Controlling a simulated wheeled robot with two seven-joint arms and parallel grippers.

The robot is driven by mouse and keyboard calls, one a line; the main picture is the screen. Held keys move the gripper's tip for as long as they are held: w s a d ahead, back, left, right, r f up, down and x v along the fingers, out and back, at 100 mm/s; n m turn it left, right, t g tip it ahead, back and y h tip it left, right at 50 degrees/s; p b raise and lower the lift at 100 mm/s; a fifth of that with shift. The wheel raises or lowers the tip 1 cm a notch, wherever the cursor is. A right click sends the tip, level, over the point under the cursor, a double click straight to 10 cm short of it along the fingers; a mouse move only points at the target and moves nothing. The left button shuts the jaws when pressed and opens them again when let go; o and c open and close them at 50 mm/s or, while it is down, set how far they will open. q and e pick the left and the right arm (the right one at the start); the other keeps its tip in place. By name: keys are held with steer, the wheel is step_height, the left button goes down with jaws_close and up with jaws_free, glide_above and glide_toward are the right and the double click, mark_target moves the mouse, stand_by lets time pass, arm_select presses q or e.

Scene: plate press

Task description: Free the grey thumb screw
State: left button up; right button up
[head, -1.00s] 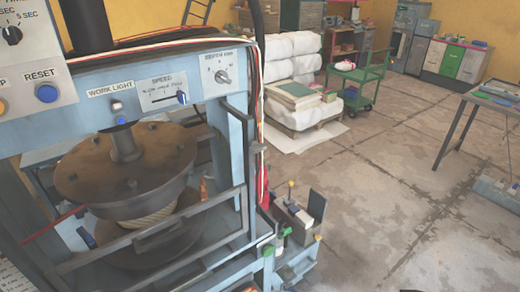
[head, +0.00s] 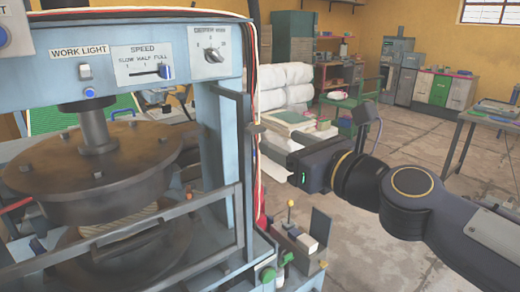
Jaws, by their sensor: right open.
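A small grey knob-like piece (head: 257,128) sits at the right edge of the blue press frame's upright, beside the cables. It may be the grey thumb screw, but it is too small to be sure. My right gripper (head: 282,158) comes in from the right and points left toward the upright, a little below and right of that piece. It is open, with nothing seen between its fingers. Whether it touches the upright or cables cannot be told. My left gripper is not in view.
The press (head: 120,165) with its round brown plate fills the left. Red and white cables (head: 256,190) run down the upright. A small fixture with a yellow-knobbed lever (head: 290,204) stands low beside it.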

mark_target(259, 131)
steer(key=b+x, duration=0.1)
steer(key=x, duration=0.6)
steer(key=shift+w+a, duration=0.25)
steer(key=shift+w, duration=0.05)
steer(key=shift+c, duration=0.3)
steer(key=c, duration=0.9)
